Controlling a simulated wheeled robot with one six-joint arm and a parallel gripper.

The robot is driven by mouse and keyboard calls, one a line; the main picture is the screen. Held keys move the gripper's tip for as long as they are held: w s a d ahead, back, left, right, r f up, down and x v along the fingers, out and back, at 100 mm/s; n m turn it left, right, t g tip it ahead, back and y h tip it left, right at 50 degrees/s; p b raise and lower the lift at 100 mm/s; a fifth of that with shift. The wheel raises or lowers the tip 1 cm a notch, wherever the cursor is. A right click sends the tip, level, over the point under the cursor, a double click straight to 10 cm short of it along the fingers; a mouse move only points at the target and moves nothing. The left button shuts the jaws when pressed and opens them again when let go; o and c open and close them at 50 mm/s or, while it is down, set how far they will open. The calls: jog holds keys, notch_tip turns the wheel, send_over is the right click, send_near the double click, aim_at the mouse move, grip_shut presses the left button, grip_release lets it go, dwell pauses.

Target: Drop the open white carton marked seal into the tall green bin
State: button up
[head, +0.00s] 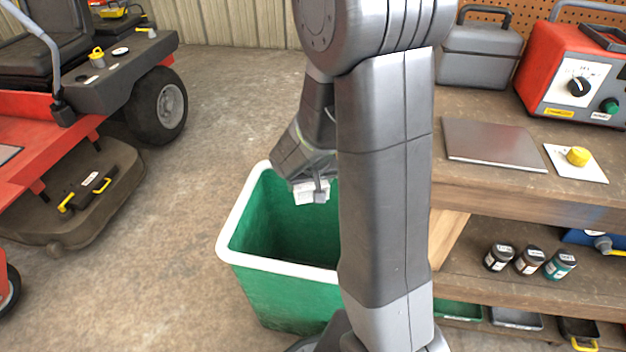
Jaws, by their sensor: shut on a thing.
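The tall green bin (285,290) stands on the floor in the middle of the head view, with a white rim and an open top. My gripper (318,196) points down over the bin's mouth, near its far side. It is shut on a small white carton (306,194), which appears at about rim level or above it; the exact height is hard to tell. The carton's marking and open flaps are too small to make out. My arm hides the right part of the bin, and the bin's floor is dark.
A wooden workbench (520,190) on the right holds a grey toolbox (478,55), a red machine (572,75), a metal plate (490,143) and a yellow knob (578,156). Small jars (529,261) stand on its lower shelf. A red mower (60,150) is at left. Floor between is clear.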

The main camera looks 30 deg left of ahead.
aim_at(310, 193)
notch_tip(310, 193, down, 5)
jog(key=b, duration=0.3)
jog(key=shift+b, duration=0.3)
jog(key=o, duration=1)
jog(key=p+v, duration=0.4)
jog(key=v, duration=0.9)
jog(key=shift+s+r, duration=0.2)
jog(key=shift+r, duration=0.1)
jog(key=shift+d+f, duration=0.1)
